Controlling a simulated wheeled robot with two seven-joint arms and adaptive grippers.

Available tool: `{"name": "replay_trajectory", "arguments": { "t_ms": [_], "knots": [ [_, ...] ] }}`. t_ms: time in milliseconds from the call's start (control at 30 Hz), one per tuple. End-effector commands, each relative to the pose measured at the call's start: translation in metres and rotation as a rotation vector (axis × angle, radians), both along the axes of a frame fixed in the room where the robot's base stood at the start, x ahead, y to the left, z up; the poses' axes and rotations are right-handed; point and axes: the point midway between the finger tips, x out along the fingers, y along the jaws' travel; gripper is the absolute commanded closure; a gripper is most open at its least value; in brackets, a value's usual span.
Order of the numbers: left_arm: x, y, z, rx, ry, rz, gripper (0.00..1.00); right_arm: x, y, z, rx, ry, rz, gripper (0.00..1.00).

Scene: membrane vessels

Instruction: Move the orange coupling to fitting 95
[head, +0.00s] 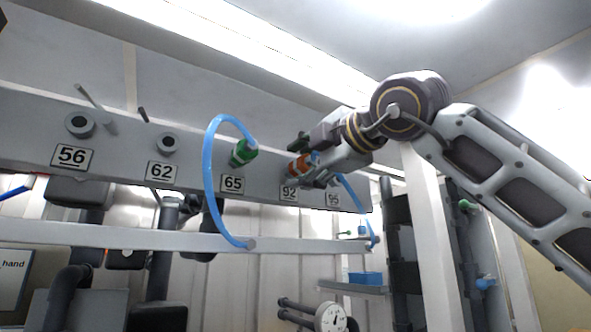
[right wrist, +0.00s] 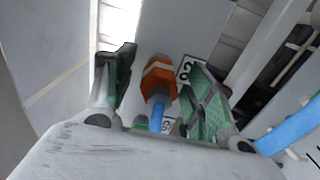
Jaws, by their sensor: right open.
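The orange coupling (head: 297,166) sits at the rail above the label 92, with a blue hose on it. In the right wrist view the coupling (right wrist: 158,78) lies between the two green finger pads, with gaps on both sides. My right gripper (head: 303,163) is open around it; it also shows in the right wrist view (right wrist: 161,82). The label 95 (head: 333,200) is on the rail to the right of 92. The fitting above it is hidden behind my right gripper. My left gripper is not in view.
The grey rail (head: 120,140) has bare fittings at 56 (head: 80,124) and 62 (head: 168,143). A green coupling (head: 243,152) with a looping blue hose (head: 209,165) sits at 65, left of my right gripper. A white post (head: 428,230) stands right of the rail.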

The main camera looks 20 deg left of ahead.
Motion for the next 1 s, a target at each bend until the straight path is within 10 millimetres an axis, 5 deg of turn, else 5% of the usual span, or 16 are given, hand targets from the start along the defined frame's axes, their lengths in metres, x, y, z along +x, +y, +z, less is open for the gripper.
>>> {"name": "replay_trajectory", "arguments": {
  "t_ms": [1000],
  "knots": [
    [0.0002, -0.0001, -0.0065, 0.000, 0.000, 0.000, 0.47, -0.0002, 0.0001, -0.0001, 0.000, 0.000, 0.000, 0.46]
  ]
}}
